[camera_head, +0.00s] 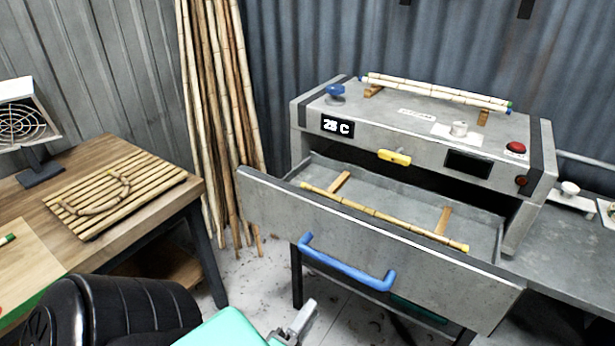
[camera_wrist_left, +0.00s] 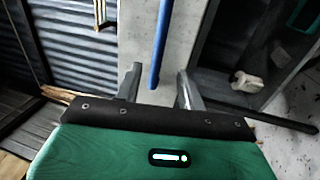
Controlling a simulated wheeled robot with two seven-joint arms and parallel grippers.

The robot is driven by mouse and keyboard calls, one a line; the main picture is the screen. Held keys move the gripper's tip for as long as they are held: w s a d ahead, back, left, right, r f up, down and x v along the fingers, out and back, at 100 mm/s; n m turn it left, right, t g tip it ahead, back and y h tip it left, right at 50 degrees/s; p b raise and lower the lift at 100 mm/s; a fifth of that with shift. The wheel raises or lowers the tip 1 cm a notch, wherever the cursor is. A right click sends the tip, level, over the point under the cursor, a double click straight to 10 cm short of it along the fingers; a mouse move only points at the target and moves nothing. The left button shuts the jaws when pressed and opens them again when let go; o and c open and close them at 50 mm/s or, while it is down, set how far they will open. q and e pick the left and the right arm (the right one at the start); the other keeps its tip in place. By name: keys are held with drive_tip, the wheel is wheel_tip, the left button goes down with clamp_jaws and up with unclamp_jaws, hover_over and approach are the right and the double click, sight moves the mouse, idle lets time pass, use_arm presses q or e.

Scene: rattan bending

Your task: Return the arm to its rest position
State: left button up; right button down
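My left gripper (camera_head: 301,318) is at the bottom of the head view, on a green arm link, below and in front of the blue drawer handle (camera_head: 345,263). In the left wrist view my left gripper (camera_wrist_left: 159,76) has its two grey fingers spread apart. The blue handle (camera_wrist_left: 160,40) shows beyond and between them, and nothing is seen clamped. The grey drawer (camera_head: 262,200) is pulled out of the heating box (camera_head: 311,116). A bamboo rod (camera_head: 385,215) lies inside it across two wooden supports. My right gripper is not in view.
A wooden table (camera_head: 165,157) at left carries a slatted mat (camera_head: 148,198) with a bent piece and a fan (camera_head: 22,125). Bamboo poles (camera_head: 215,120) lean on the wall. More rods (camera_head: 435,91) lie on the box top. A black rounded shape (camera_head: 120,305) fills the lower left.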

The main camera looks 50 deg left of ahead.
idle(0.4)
use_arm(q)
drive_tip(key=s+d+f+m+g+h, duration=0.25)
drive_tip(key=f+m, duration=0.25)
drive_tip(key=f, duration=0.8)
drive_tip(key=s+d+f+m+g+h, duration=0.1)
drive_tip(key=d+f+m+g, duration=0.2)
drive_tip(key=f, duration=1)
drive_tip(key=s+d+f+m+g+h, duration=0.1)
drive_tip(key=f+m+g+h, duration=0.15)
drive_tip(key=f+m, duration=0.7)
drive_tip(key=s+a+f+m+g, duration=0.1)
drive_tip(key=s+f+m+g, duration=0.2)
drive_tip(key=s+f, duration=0.7)
drive_tip(key=s+a+f+m+g+y, duration=0.1)
drive_tip(key=s+f+m+g, duration=0.2)
drive_tip(key=s+f+g, duration=0.4)
drive_tip(key=s+f, duration=0.4)
drive_tip(key=f, duration=0.2)
drive_tip(key=shift+a+f+g, duration=0.25)
drive_tip(key=shift+a+g, duration=0.05)
drive_tip(key=shift+a, duration=0.1)
drive_tip(key=shift+w, duration=0.15)
